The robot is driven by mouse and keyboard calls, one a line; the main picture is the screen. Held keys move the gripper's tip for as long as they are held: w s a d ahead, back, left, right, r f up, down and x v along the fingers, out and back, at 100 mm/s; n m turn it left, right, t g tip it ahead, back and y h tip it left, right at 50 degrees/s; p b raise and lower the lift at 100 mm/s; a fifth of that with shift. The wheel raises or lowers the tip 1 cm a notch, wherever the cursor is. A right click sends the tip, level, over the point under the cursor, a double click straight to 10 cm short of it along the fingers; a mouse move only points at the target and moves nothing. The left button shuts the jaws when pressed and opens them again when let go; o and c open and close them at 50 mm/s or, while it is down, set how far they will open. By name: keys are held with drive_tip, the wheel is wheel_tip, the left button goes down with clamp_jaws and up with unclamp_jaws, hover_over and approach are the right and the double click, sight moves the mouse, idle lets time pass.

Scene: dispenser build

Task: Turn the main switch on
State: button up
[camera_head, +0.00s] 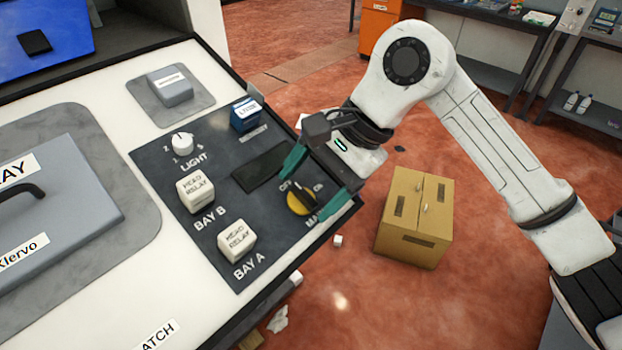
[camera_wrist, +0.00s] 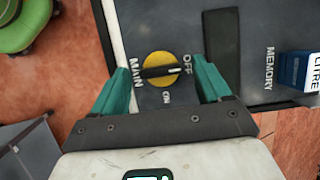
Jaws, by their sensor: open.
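The main switch (camera_head: 300,203) is a round yellow knob with a black bar handle, on the dark panel near its right edge. The wrist view shows the knob (camera_wrist: 160,62) with OFF, ON and MAIN labels around it. The white mark on the bar points right, towards the OFF label. My gripper (camera_head: 308,192) is open, its teal fingers on either side of the knob. In the wrist view the fingers (camera_wrist: 163,82) stand left and right of the knob with gaps, and nothing is between them but the knob. I cannot tell whether the fingertips touch the panel.
The panel (camera_head: 225,265) also carries a LIGHT knob (camera_head: 182,143), two white head relay blocks (camera_head: 195,191) (camera_head: 236,240), a blue block (camera_head: 245,113) at MEMORY and a dark rectangle (camera_head: 260,167) close to my gripper. A cardboard box (camera_head: 415,220) stands on the floor at right.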

drive_tip(key=shift+a+f, duration=0.1)
drive_tip(key=shift+f, duration=0.15)
drive_tip(key=c, duration=1)
drive_tip(key=shift+c, duration=0.2)
